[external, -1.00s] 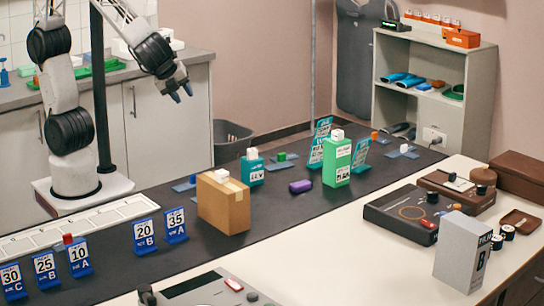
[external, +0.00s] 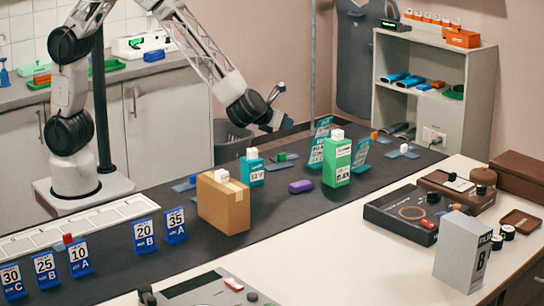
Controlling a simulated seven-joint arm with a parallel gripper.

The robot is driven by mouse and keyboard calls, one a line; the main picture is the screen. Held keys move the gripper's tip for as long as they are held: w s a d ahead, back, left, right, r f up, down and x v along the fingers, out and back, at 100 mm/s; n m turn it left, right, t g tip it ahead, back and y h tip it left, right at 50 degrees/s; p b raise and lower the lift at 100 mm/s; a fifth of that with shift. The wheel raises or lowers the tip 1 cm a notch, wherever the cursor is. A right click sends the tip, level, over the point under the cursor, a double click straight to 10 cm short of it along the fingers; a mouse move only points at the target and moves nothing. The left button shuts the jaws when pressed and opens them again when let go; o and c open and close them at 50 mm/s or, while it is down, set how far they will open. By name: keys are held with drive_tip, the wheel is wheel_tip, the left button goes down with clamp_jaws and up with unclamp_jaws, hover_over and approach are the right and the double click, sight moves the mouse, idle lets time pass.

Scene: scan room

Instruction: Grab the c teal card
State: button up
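Two upright teal cards with white print stand on the dark mat. One teal card (external: 320,139) is behind and left of the green bottle, partly hidden by it. The other teal card (external: 361,155) leans just right of the bottle. The print is too small for me to tell which one bears the letter c. My gripper (external: 286,121) is in the air, left of and a little above the left teal card, apart from both cards. I see nothing held in it, but its finger opening is not clear from this angle.
The green bottle (external: 337,162) with a white cap stands close to both cards. A purple object (external: 301,186), a smaller teal bottle (external: 252,168) and a cardboard box (external: 223,202) stand to the left. Several blue number cards line the left. The mat's front middle is clear.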

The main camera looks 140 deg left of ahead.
sight(321, 140)
drive_tip(key=w+a+f+m+y, duration=0.1)
drive_tip(key=a+f+m, duration=0.2)
drive_tip(key=a+f, duration=0.3)
drive_tip(key=shift+w+a+f+m+t, duration=0.3)
drive_tip(key=shift+w+a+m, duration=0.1)
drive_tip(key=shift+a, duration=0.8)
drive_tip(key=shift+x, duration=1.25)
drive_tip(key=shift+a+f, duration=0.1)
drive_tip(key=shift+a, duration=0.05)
drive_tip(key=shift+x, duration=2.45)
drive_tip(key=shift+w, duration=0.1)
clamp_jaws()
